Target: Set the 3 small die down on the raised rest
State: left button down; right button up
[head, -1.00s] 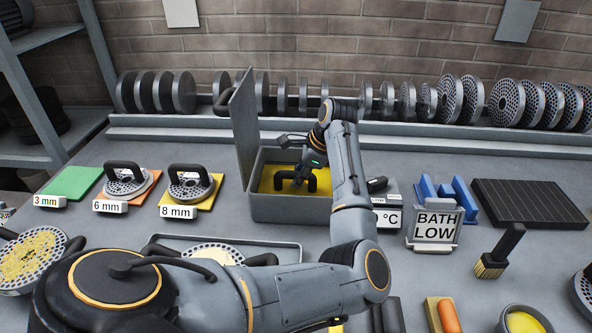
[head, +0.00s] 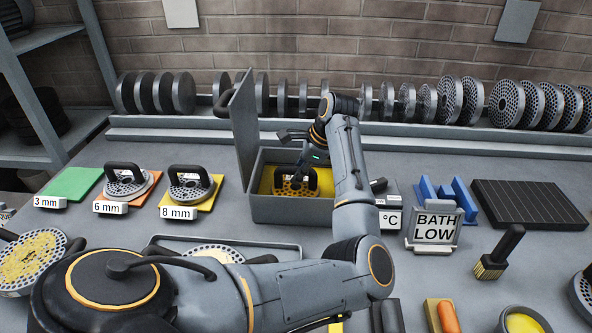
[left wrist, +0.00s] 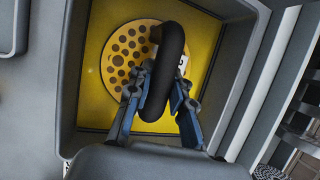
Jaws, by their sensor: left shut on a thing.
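A small round die (head: 291,187) with holes and a black loop handle is in the open grey box of yellow liquid (head: 290,212). Its plate looks yellow and wet. My left gripper (head: 309,172) is shut on its handle from above. In the left wrist view the blue-grey fingers (left wrist: 160,98) close on the black handle (left wrist: 167,60), over the perforated die plate (left wrist: 125,58). A white tag beside the handle is mostly hidden. A blue stand with uprights (head: 446,194), perhaps the raised rest, is right of the box. My right gripper is out of view.
The box lid (head: 243,125) stands open on the left. A BATH LOW sign (head: 434,226) and a °C unit (head: 388,216) stand on the right, near a dark ribbed mat (head: 528,203) and a brush (head: 498,252). Green, orange and yellow mats lie left.

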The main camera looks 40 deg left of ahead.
pick_arm(q)
jog(key=shift+a+r+p, duration=0.1)
jog(key=shift+r+p, duration=0.4)
jog(key=shift+r, duration=2.25)
jog(key=shift+f, duration=0.1)
jog(key=shift+f+b, duration=0.45)
jog(key=shift+f, duration=1.7)
jog(key=shift+r, duration=0.1)
